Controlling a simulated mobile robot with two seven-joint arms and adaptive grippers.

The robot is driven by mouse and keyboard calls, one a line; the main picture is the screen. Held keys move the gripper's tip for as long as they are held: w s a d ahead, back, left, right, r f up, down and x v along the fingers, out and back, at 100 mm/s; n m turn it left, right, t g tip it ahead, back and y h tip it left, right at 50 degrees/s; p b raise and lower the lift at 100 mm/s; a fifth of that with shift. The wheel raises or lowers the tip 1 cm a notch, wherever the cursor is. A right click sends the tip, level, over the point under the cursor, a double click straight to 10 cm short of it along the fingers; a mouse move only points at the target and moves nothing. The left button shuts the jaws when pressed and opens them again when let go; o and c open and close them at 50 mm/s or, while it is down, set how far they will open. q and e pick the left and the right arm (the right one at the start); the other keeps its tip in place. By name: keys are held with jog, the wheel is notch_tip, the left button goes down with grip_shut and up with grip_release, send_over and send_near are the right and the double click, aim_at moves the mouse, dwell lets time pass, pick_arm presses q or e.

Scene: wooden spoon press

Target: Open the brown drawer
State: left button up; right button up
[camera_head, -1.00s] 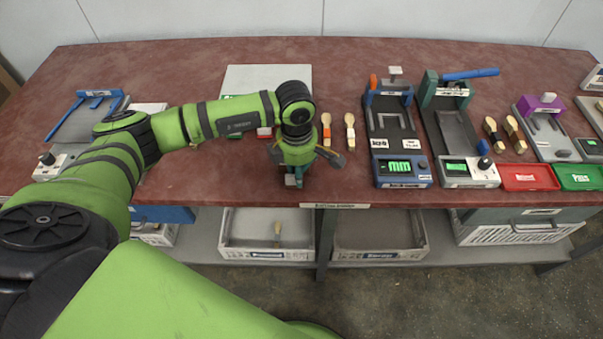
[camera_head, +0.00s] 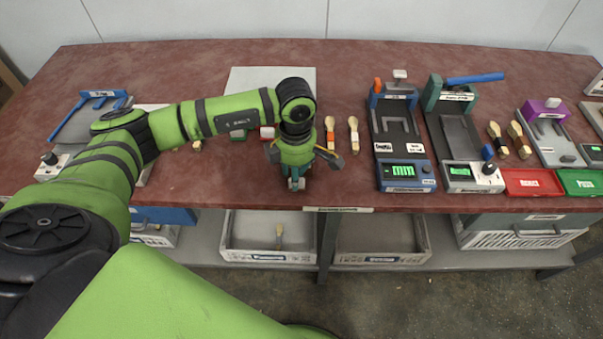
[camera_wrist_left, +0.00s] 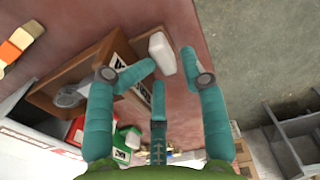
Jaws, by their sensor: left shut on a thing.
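The brown drawer unit (camera_wrist_left: 75,82) shows in the left wrist view as an open-sided wooden box with a black-and-white label on its front. A white block-shaped handle (camera_wrist_left: 161,52) stands out from that front. My left gripper (camera_wrist_left: 170,62) is shut on this handle, with teal fingers on either side of it and one below. In the head view, my left gripper (camera_head: 297,183) points down near the table's front edge and hides most of the drawer unit. My right gripper is not in view.
Grey bins (camera_head: 268,257) sit under the table. The table's front edge is close to the gripper.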

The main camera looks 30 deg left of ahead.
pick_arm(q)
notch_tip(320, 180, up, 10)
jog(key=shift+w+d+r, duration=0.2)
jog(key=shift+d, duration=0.2)
